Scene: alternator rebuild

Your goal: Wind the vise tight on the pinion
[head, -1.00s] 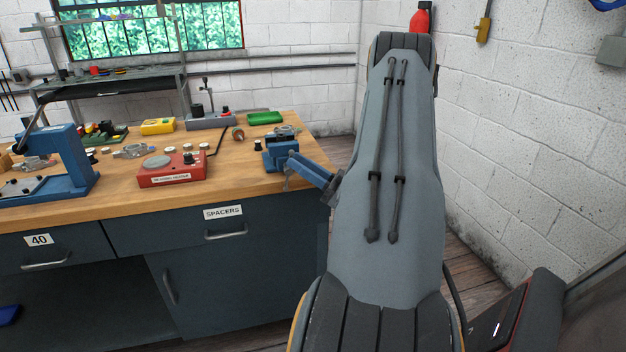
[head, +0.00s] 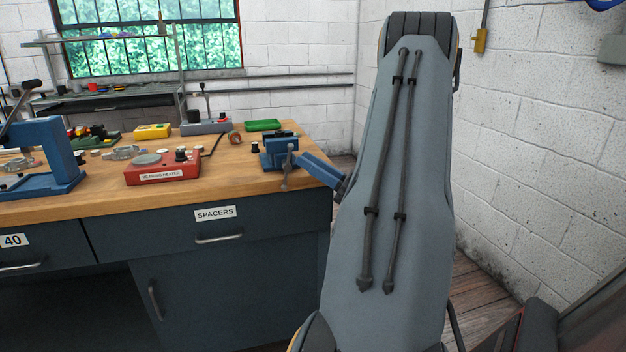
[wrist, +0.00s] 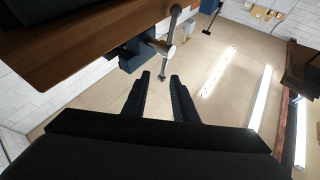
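The blue vise (head: 279,153) stands at the right front corner of the wooden bench. Its grey handle bar (head: 288,166) hangs near upright at the vise's front. In the wrist view the vise (wrist: 132,57) is beside the bench edge, with its grey screw end and handle bar (wrist: 170,46) just beyond my fingertips. My gripper (wrist: 160,76) is open, its two dark fingers apart with nothing between them. The handle looks clear of the fingers. I cannot make out the pinion in the vise jaws. In the head view my arm hides much of the area right of the vise.
On the bench (head: 225,182) stand a red bearing heater (head: 162,168), a blue press (head: 45,165), a yellow box (head: 152,131) and a green tray (head: 263,125). A grey cabinet with a SPACERS drawer (head: 216,224) is below. Floor is open right of the bench.

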